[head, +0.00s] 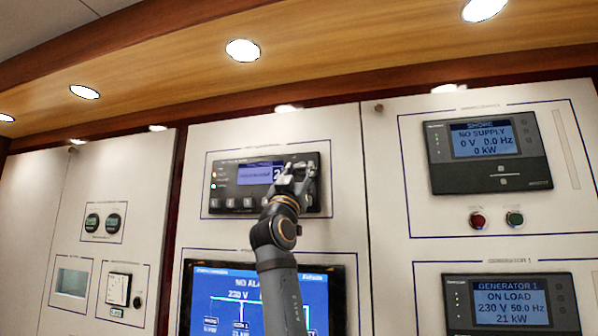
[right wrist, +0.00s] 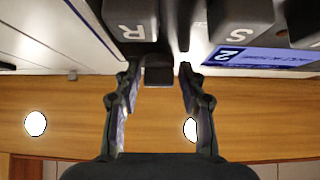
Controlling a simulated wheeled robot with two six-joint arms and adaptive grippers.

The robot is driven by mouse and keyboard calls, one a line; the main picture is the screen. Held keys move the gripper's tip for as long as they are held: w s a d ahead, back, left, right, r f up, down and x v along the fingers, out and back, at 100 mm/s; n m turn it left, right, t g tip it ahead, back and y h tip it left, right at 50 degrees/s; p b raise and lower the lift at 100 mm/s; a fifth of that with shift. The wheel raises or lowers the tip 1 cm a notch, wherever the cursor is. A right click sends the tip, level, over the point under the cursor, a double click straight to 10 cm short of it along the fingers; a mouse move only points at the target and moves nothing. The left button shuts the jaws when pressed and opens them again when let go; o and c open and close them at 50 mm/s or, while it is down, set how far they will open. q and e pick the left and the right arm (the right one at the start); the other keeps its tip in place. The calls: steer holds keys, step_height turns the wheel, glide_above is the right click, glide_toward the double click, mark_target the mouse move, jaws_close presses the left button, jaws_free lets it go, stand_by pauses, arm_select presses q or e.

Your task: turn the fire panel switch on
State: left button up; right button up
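The dark panel with a blue screen (head: 228,172) is on the wall in the upper middle of the head view. I take it for the fire panel, but its label is too small to read. My right gripper (head: 296,172) is in front of its right part and hides what lies there. In the right wrist view my right gripper (right wrist: 158,78) has its fingers apart. A small dark block (right wrist: 158,76) shows between the fingertips, with gaps on both sides. Large dark keys marked R (right wrist: 130,22) and S (right wrist: 238,20) are close by. My left gripper is out of view.
A blue alarm display (head: 222,290) is below the panel, partly behind my right arm. To the right are a shore supply unit (head: 488,178) with red and green buttons (head: 496,219) and a generator unit (head: 455,306). A wooden ceiling edge with lamps (head: 243,50) runs above.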

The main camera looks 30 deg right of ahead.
steer(key=shift+o, duration=0.6)
steer(key=shift+r, duration=0.1)
steer(key=v, duration=1.2)
steer(key=shift+w, duration=0.1)
